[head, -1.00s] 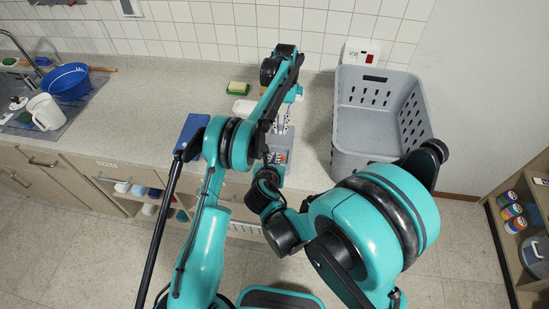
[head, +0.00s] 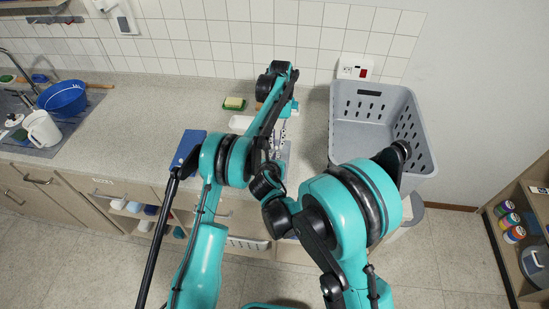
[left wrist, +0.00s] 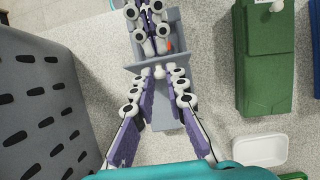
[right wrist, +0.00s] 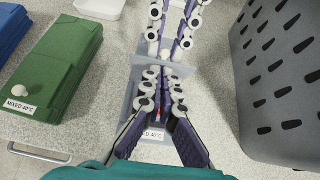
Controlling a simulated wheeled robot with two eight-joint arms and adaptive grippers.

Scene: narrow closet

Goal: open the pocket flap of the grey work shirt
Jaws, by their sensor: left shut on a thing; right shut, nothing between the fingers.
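A small flat grey piece (left wrist: 170,115) lies on the counter with a raised grey crosspiece (left wrist: 132,66) standing across it. My right gripper (right wrist: 164,62) comes from the opposite side, shut and empty, close to the same crosspiece. The two grippers' fingers hide much of the piece. In the head view my arms cover most of it.
A grey laundry basket (head: 347,157) stands close on the right. A green box (left wrist: 265,75), a white dish (left wrist: 259,150), a yellow-green sponge (head: 234,103) and a blue box (head: 188,150) are nearby. The sink area with a blue basin (head: 63,99) is far left.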

